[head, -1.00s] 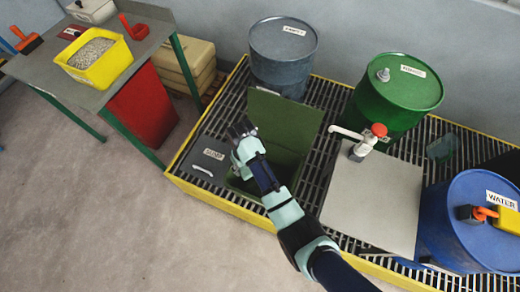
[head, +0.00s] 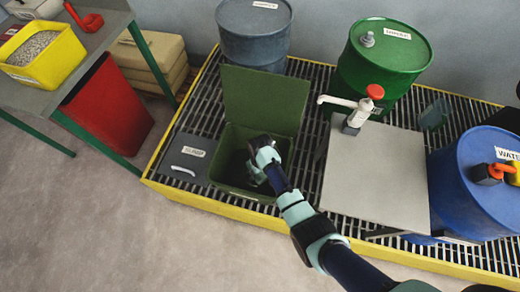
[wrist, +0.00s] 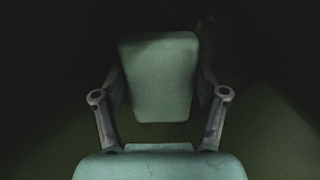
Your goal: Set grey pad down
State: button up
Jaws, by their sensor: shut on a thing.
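My gripper (head: 258,172) reaches down into the open green bin (head: 222,176) in the head view. In the wrist view my gripper (wrist: 160,100) is shut on the grey pad (wrist: 160,75), a pale grey-green slab between the two fingers. The pad is hard to make out in the head view, where my wrist and the bin's shade hide it. The wrist view is dark around the pad. I cannot tell whether the pad touches the bin's floor.
The bin's green lid (head: 262,98) stands open behind it. A grey labelled cover (head: 186,160) with a handle lies left of the bin. A pale flat panel (head: 372,185) and white tap (head: 345,103) are at right. Grey (head: 254,38), green (head: 384,65) and blue (head: 470,185) drums stand around.

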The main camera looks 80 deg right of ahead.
aim_at(261, 177)
jog(key=shift+f+b, duration=1.6)
jog(key=shift+f, duration=1.75)
jog(key=shift+f, duration=0.2)
jog(key=o, duration=1)
jog(key=shift+r, duration=0.1)
notch_tip(261, 177, up, 12)
jog(key=p, duration=0.7)
jog(key=shift+r, duration=0.15)
